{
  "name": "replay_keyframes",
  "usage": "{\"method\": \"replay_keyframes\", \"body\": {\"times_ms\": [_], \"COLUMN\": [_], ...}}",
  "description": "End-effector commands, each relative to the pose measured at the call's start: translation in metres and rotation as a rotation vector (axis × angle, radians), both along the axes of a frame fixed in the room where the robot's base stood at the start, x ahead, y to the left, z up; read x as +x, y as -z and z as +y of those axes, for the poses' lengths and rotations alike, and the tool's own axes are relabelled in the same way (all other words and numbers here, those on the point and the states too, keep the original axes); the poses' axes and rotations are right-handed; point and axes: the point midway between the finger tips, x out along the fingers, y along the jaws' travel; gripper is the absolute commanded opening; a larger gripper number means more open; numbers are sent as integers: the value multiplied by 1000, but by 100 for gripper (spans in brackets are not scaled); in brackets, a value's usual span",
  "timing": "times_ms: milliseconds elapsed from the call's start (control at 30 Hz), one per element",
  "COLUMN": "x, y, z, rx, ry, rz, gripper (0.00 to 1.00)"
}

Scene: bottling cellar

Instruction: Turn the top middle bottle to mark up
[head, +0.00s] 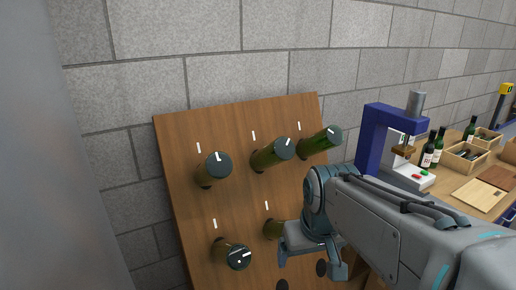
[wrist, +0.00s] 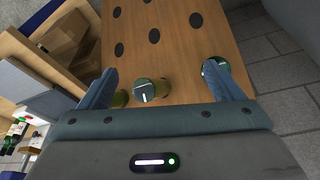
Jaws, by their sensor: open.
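The top middle bottle (head: 272,155) sticks out of the wooden rack (head: 180,200) in the head view, between the top left bottle (head: 213,167) and the top right bottle (head: 318,142). Its dark round end carries a white mark that points to the upper right. A white tick (head: 254,135) is on the board above it. My gripper (head: 312,264) is open and empty, below and right of that bottle, in front of the lower row. The wrist view shows the open fingers with bottle ends near them; I cannot tell surely which bottles these are.
The bottom left bottle (head: 237,257) has its mark showing. Empty holes (wrist: 154,36) show in the rack. At right a bench holds a blue press (head: 375,135), upright bottles (head: 430,152) and a wooden box (head: 466,156). A block wall stands behind.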

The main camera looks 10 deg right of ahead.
Motion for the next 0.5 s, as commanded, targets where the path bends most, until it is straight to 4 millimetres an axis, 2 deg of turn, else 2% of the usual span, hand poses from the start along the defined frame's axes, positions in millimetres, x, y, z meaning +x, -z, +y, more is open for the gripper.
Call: {"method": "replay_keyframes", "body": {"times_ms": [33, 200, 400, 500], "x": [24, 102, 187, 222], "y": [-24, -86, -143, -164], "z": [0, 1, 0, -2], "rx": [-6, -32, -60, -73], "ry": [-26, -147, -288, -348], "rz": [-8, -42, -86, -107], "gripper": [87, 87, 87, 87]}}
